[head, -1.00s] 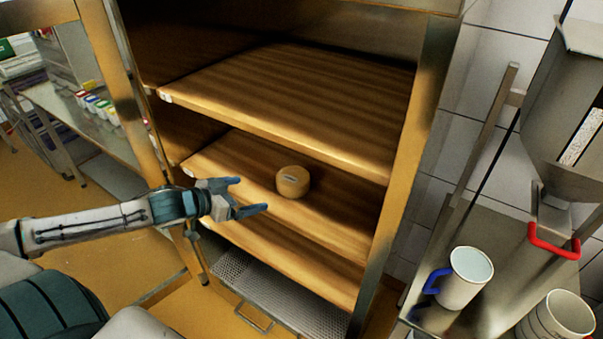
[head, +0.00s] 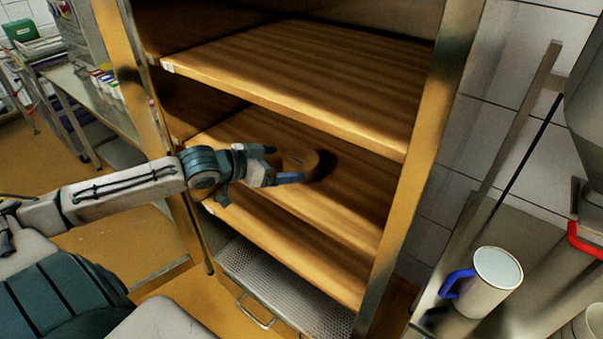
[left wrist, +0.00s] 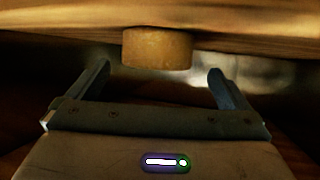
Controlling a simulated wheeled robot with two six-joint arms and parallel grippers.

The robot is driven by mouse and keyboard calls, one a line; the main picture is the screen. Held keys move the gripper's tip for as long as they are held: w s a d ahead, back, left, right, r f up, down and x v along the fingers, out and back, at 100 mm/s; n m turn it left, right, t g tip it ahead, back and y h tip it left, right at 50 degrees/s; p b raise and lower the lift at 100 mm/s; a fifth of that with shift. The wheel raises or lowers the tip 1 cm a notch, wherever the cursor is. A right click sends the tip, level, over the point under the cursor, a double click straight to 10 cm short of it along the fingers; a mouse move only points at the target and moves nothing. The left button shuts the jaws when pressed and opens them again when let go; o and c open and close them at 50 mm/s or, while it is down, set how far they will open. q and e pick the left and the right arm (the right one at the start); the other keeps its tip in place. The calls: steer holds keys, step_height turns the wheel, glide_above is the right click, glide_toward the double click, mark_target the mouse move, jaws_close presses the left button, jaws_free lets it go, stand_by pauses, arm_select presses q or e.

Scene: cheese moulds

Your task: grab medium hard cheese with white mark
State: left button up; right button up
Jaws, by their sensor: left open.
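A round tan cheese (head: 302,163) sits on the middle wooden shelf of the cabinet, in its shadow. A small mark on its top is too dim to read now. My left gripper (head: 284,164) is open just to the left of the cheese, its fingers pointing at it. In the left wrist view the cheese (left wrist: 157,48) appears centred ahead, between the directions of the two spread fingers (left wrist: 159,70). I cannot tell whether the fingertips reach past its near side. My right gripper is not in view.
The upper shelf (head: 300,80) overhangs the cheese. The cabinet's right post (head: 425,150) bounds the opening, and a lower shelf (head: 290,255) and perforated metal tray (head: 290,292) lie below. A white cup with a blue handle (head: 492,285) stands at right.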

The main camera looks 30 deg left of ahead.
mark_target(301, 164)
arm_select(q)
steer(key=shift+w+d+f+b, duration=0.3)
steer(key=shift+w+d+b, duration=0.15)
steer(key=shift+w, duration=0.15)
steer(key=shift+p+x, duration=0.45)
steer(key=shift+x, duration=2.05)
steer(key=shift+s+f, duration=0.1)
steer(key=shift+f, duration=0.05)
steer(key=c, duration=0.9)
